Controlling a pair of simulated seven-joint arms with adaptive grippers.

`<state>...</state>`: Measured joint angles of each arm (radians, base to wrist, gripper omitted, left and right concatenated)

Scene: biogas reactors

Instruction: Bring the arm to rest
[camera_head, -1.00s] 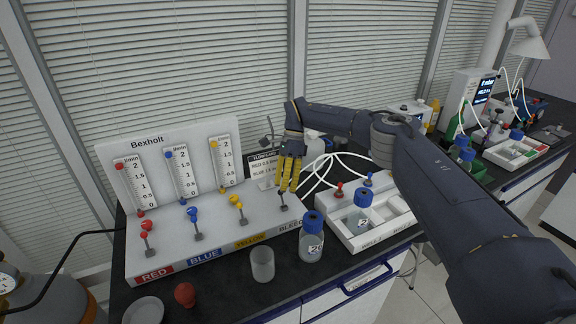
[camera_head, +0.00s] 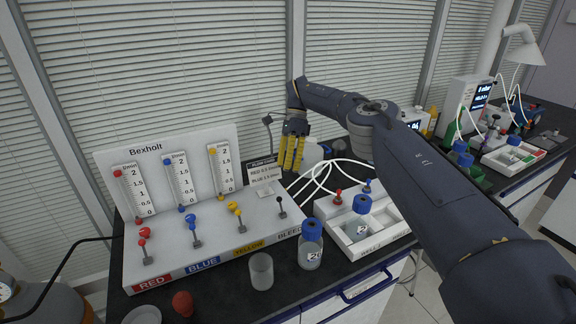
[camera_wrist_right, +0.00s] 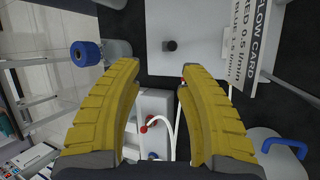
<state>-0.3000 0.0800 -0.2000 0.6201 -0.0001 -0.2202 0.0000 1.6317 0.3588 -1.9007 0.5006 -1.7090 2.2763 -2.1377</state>
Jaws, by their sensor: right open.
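My right gripper (camera_head: 291,153) hangs above the back right corner of the Bexholt gas panel (camera_head: 262,226), fingers pointing down. Its yellow fingers stand apart with nothing between them; they also show apart in the right wrist view (camera_wrist_right: 160,75). The panel has red, blue and yellow valve levers and a bleed lever (camera_head: 282,207) at its right end. The flow card (camera_head: 264,170) stands just left of and below the fingers. My left gripper is in neither view.
A bottle with a blue cap (camera_head: 311,245) and an empty beaker (camera_head: 261,271) stand in front of the panel. A white rack (camera_head: 371,245) holds another blue-capped bottle. White tubes (camera_head: 335,172) run behind. A red bulb (camera_head: 183,303) lies at the front left.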

